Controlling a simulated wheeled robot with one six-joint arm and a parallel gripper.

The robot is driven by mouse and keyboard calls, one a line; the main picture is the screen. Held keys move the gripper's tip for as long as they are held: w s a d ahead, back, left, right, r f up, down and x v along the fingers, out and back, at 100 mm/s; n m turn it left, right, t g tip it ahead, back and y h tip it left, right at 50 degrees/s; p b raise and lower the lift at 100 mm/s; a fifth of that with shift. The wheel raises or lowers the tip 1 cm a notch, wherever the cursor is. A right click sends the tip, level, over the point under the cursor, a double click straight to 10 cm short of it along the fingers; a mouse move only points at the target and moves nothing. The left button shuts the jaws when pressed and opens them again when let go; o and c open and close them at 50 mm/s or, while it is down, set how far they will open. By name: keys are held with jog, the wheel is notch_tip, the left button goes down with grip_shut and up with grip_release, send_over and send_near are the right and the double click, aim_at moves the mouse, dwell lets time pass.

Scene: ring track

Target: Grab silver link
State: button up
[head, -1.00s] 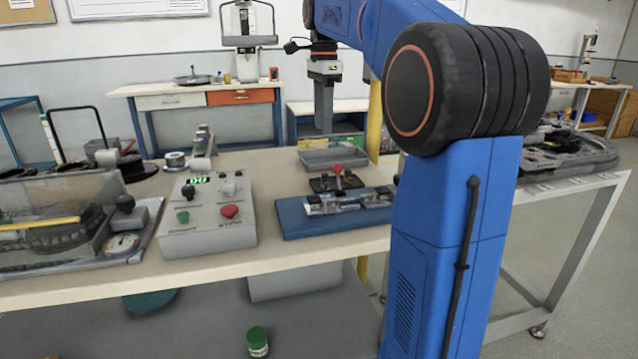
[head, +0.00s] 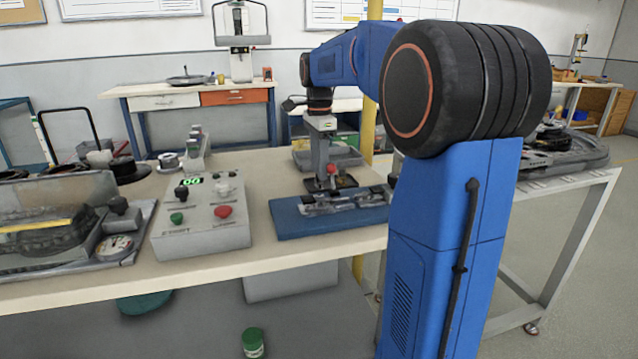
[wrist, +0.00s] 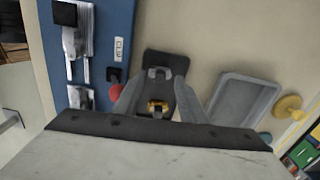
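A small silver link-like piece (wrist: 158,73) lies on a black plate (wrist: 160,57) in the wrist view, with a small orange-gold part (wrist: 157,106) nearer my gripper. My gripper (wrist: 157,82) is open, its two grey fingers apart on either side of these parts, with nothing visibly held. In the head view my gripper (head: 321,180) points down and is low over the black plate (head: 344,182). The silver piece cannot be made out there. I cannot tell whether the fingertips touch the plate.
A blue board (head: 290,224) with a silver fixture (head: 345,201) lies in front of the plate. A red knob (wrist: 116,92) is close beside the left finger. A grey tray (wrist: 243,98) lies to the right. A control box (head: 200,235) stands left of the board.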

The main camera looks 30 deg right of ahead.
jog(key=shift+f, duration=1.1)
jog(key=c, duration=0.7)
